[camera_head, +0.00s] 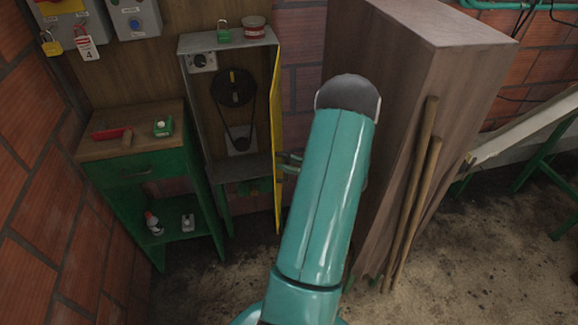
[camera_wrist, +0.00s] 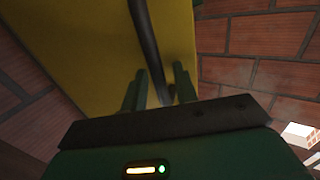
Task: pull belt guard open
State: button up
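The belt guard (camera_head: 277,130) is a yellow panel on the right side of a grey metal housing (camera_head: 195,110). It stands swung out, nearly edge-on in the head view, so the belt and pulleys (camera_head: 235,95) show inside. In the wrist view the guard's yellow face (camera_wrist: 90,45) fills the upper left, with a dark bar handle (camera_wrist: 146,35) on it. My gripper (camera_head: 291,160) is at the guard's right side, partly hidden by my arm. In the wrist view its two fingers (camera_wrist: 160,82) stand apart on either side of the handle, with small gaps showing.
A brown wooden cabinet (camera_head: 400,120) with two poles (camera_head: 415,190) leaning on it stands close on the right. A green workbench (camera_head: 140,165) with small tools is on the left. A green padlock (camera_head: 224,32) and red-white tin (camera_head: 254,27) sit on the housing. The front floor is clear.

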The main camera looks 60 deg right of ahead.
notch_tip(320, 180, up, 3)
jog(key=shift+a+f, duration=0.1)
jog(key=shift+a, duration=0.05)
jog(key=s+a+r, duration=0.7)
jog(key=a+r, duration=0.2)
jog(key=a, duration=0.3)
jog(key=shift+r, duration=0.25)
